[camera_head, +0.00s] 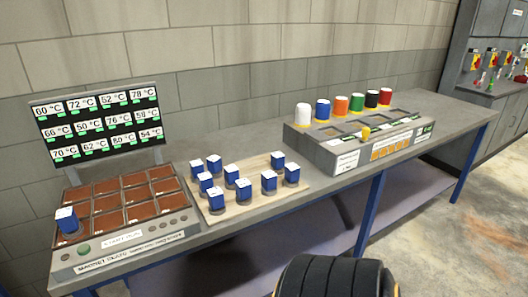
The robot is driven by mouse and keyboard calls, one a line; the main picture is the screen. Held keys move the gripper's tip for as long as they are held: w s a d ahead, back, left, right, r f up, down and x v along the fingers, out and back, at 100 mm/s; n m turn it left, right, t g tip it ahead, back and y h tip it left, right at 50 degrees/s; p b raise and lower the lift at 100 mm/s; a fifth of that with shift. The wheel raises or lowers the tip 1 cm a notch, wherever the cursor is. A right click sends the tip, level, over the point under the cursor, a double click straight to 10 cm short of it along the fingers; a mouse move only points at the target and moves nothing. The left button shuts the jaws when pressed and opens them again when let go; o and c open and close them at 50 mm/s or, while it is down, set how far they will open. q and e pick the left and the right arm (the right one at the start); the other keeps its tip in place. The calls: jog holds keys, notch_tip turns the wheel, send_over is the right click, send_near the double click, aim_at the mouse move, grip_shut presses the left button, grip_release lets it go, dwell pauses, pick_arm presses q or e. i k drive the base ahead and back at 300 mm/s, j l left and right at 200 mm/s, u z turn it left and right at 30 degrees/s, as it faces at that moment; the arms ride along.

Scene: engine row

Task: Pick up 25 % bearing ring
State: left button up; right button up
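No piece in view can be read as the 25 % bearing ring; any small labels on the pieces are too small to read. Several blue blocks with white tops (243,191) stand upright on a beige board (257,165) in the middle of the bench, with grey round parts showing at some of their bases. One more blue block (67,221) stands in the front left cell of a tray with brown cells (119,249). Neither of my grippers shows in the head view.
A temperature display board (99,126) stands behind the brown-celled tray. A grey box (311,147) at the right carries a row of coloured cylinders (340,105) and a small yellow piece (365,132). The bench (460,110) is bare at its far right end.

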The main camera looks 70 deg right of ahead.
aim_at(232, 173)
jog(key=z, duration=1.85)
jog(key=i+l, duration=0.1)
jog(key=i, duration=0.85)
